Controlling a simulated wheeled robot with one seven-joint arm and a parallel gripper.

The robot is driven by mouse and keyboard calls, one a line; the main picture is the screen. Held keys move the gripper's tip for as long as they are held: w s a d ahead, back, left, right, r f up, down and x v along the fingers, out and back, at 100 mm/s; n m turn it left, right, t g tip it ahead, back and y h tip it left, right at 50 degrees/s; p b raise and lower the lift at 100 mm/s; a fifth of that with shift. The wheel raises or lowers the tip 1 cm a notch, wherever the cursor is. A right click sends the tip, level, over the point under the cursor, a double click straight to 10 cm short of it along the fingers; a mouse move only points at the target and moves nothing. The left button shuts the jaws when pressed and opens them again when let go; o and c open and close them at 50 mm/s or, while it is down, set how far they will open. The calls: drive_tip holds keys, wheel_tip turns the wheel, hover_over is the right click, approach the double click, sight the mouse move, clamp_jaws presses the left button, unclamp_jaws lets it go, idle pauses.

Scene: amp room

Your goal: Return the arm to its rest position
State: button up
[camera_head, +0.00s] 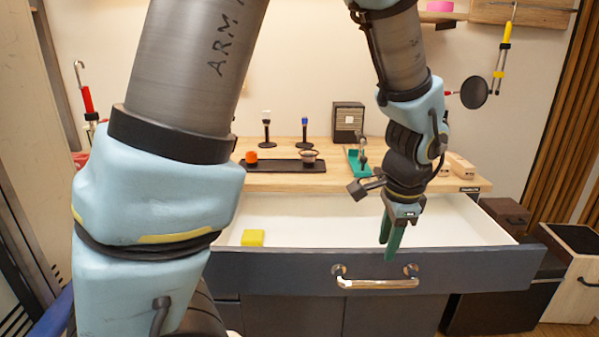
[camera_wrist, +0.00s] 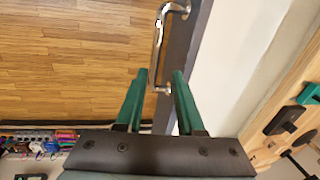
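My gripper (camera_head: 391,232) hangs from my blue and grey arm, with its green fingers pointing down in front of the open drawer (camera_head: 300,208). In the wrist view the two green fingers (camera_wrist: 155,95) stand apart with nothing between them. The drawer's metal handle (camera_head: 378,283) is just below the gripper in the head view, and it shows beyond the fingertips in the wrist view (camera_wrist: 158,45). I cannot tell the exact gap between fingertips and drawer front.
A yellow block (camera_head: 253,238) lies in the drawer at left. The wooden worktop (camera_head: 285,182) behind holds a black tray (camera_head: 282,166) with small items, a dark box (camera_head: 348,121) and a green object (camera_head: 356,163). Wooden floor (camera_wrist: 70,50) is clear in front of the drawer.

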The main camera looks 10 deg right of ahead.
drive_tip(key=w+a+n, duration=0.2)
drive_tip(key=a+n, duration=0.6)
drive_tip(key=a, duration=0.6)
drive_tip(key=w+a+r+n, duration=0.1)
drive_tip(key=w+a+n, duration=0.2)
drive_tip(key=a+n, duration=0.6)
drive_tip(key=a, duration=0.5)
drive_tip(key=shift+a+g, duration=0.3)
drive_tip(key=shift+a, duration=0.1)
